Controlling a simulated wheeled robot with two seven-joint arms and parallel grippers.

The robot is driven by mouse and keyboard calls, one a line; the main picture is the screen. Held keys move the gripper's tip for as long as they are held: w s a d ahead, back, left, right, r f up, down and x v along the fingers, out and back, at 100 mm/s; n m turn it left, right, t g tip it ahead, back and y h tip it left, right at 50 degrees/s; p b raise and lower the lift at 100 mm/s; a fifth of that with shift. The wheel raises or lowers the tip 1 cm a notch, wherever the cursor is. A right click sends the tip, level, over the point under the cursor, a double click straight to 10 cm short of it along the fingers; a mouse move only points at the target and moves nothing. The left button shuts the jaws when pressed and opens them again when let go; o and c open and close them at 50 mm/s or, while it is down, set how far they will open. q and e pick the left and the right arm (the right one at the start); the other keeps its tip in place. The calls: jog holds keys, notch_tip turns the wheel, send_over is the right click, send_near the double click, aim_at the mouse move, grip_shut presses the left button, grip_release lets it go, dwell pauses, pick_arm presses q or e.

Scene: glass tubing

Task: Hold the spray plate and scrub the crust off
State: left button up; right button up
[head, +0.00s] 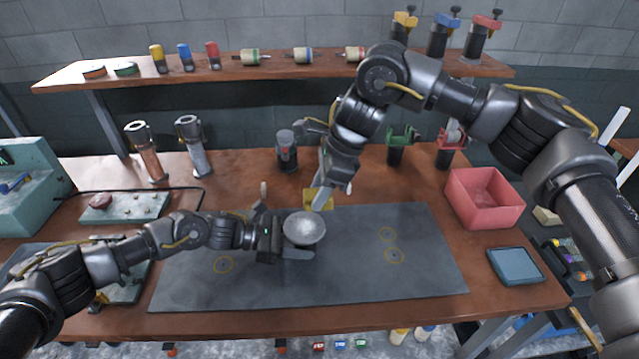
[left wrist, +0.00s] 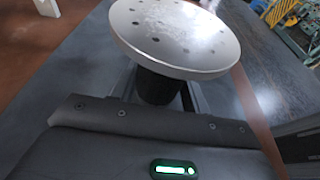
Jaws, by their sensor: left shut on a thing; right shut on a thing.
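The spray plate (head: 304,228) is a round pale metal disc, face up, above the dark mat. In the left wrist view the spray plate (left wrist: 175,35) shows small holes along its rim, whitish crust on its face and a dark stem below. My left gripper (head: 287,245) is shut on it from the left, around the stem. My right gripper (head: 323,186) comes down from above, just behind and right of the plate, shut on a yellow scrubber (head: 312,197). Whether the scrubber touches the plate is unclear; its underside is partly hidden.
The dark mat (head: 400,265) is mostly clear, with a few yellow rings marked on it. A red bin (head: 484,197) and a blue-grey tablet (head: 515,265) lie right. Metal cylinders (head: 193,146) stand behind left. A shelf (head: 250,72) with tools spans the back.

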jog(key=shift+f, duration=1.95)
notch_tip(320, 180, down, 2)
jog(key=shift+s+a, duration=0.15)
jog(key=shift+a, duration=1)
jog(key=shift+s+a, duration=0.1)
jog(key=shift+a, duration=2.2)
jog(key=shift+w+d, duration=0.2)
jog(key=shift+d, duration=3.2)
jog(key=shift+s+d, duration=0.1)
jog(key=shift+s, duration=0.05)
jog(key=shift+s+a, duration=0.15)
jog(key=shift+a, duration=3.4)
jog(key=shift+w+d, duration=0.15)
jog(key=shift+d, duration=1.6)
jog(key=shift+w+d, duration=0.1)
jog(key=shift+d, duration=1.65)
notch_tip(320, 180, up, 2)
jog(key=shift+d, duration=0.1)
jog(key=shift+r, duration=3)
pick_arm(q)
jog(key=o, duration=0.8)
